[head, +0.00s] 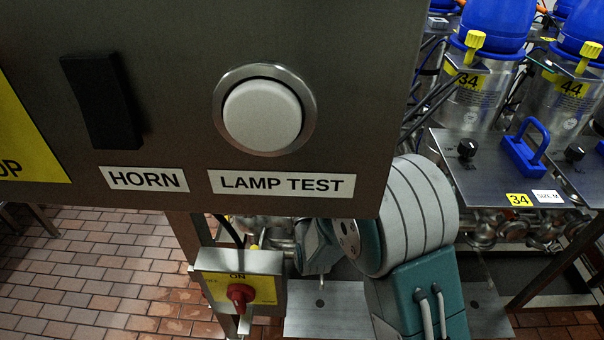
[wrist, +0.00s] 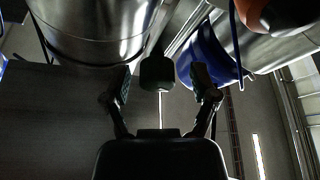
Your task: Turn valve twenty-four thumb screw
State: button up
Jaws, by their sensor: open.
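In the wrist view my gripper (wrist: 161,78) is open, with one finger on each side of a dark, blocky knob-like piece (wrist: 157,73). The fingers look apart from it, with gaps on both sides. A thin bright rod or line shows below it. I cannot tell for certain that this piece is the valve twenty-four thumb screw; no label 24 is readable. In the head view my gripper is hidden, and only my teal and grey arm shows behind the control panel.
The control panel (head: 335,90) with a lamp test button (head: 262,115) fills the upper left. A yellow switch box (head: 240,288) stands below. Valve 34's plate (head: 490,165) has a black knob (head: 467,149) and blue handle (head: 524,150). A steel cylinder (wrist: 95,25) is near my left finger.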

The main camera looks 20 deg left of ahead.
jog(key=shift+d, duration=0.1)
grip_shut()
jog(key=shift+n, duration=0.5)
jog(key=shift+r+n+g+y, duration=0.1)
jog(key=shift+n+g+y, duration=0.55)
jog(key=shift+n, duration=1.1)
jog(key=shift+n+g+y, duration=0.55)
jog(key=shift+n+g, duration=0.2)
jog(key=shift+n, duration=1)
grip_release()
jog(key=shift+a, duration=0.25)
